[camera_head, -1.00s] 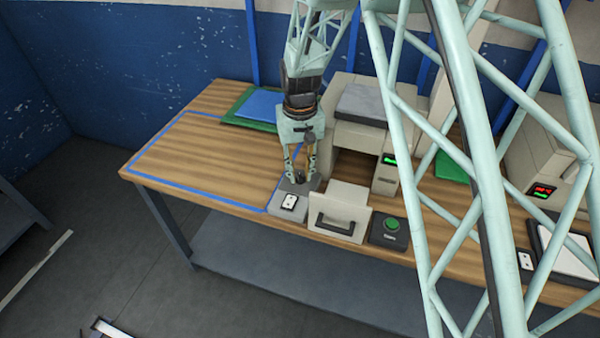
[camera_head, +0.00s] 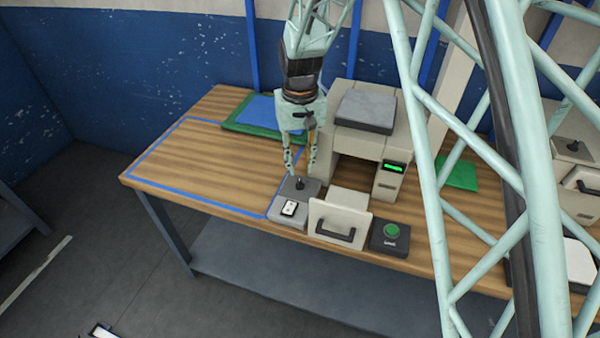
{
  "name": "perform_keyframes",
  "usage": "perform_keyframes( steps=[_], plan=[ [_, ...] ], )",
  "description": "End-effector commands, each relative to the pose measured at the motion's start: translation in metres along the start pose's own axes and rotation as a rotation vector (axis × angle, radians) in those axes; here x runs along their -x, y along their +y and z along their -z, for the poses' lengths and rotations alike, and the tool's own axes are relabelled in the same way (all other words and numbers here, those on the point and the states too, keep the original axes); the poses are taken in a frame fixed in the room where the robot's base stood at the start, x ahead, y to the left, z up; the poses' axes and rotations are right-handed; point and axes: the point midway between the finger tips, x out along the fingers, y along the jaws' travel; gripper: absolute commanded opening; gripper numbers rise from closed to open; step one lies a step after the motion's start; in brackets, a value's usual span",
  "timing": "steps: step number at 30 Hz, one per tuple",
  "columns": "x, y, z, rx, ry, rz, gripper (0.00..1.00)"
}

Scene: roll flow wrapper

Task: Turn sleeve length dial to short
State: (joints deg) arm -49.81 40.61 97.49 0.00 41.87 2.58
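The sleeve length dial (camera_head: 299,184) is a small dark knob on top of a grey box (camera_head: 286,212) with a white label on its front. It stands at the table's front edge, left of the machine. My gripper (camera_head: 300,171) points down just above and behind the dial. Its two fingers are spread apart with nothing between them, and the dial shows clear below them. The dial's pointer and markings are too small to read.
The cream wrapper machine (camera_head: 372,143) has a lowered front door (camera_head: 340,216) with a black handle. A green button box (camera_head: 390,236) sits to its right. Blue and green sheets (camera_head: 257,109) lie behind my gripper. The blue-outlined table area (camera_head: 195,165) is bare.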

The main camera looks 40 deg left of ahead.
Motion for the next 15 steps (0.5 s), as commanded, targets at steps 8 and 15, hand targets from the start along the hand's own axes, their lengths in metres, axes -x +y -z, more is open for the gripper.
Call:
perform_keyframes(
  steps=[8, 15],
  plan=[
    [0.038, 0.0, 0.0, 0.0, 0.002, 0.0, 0.21],
    [0.054, 0.0, 0.0, 0.0, 0.0, 0.0, 0.21]
  ],
)
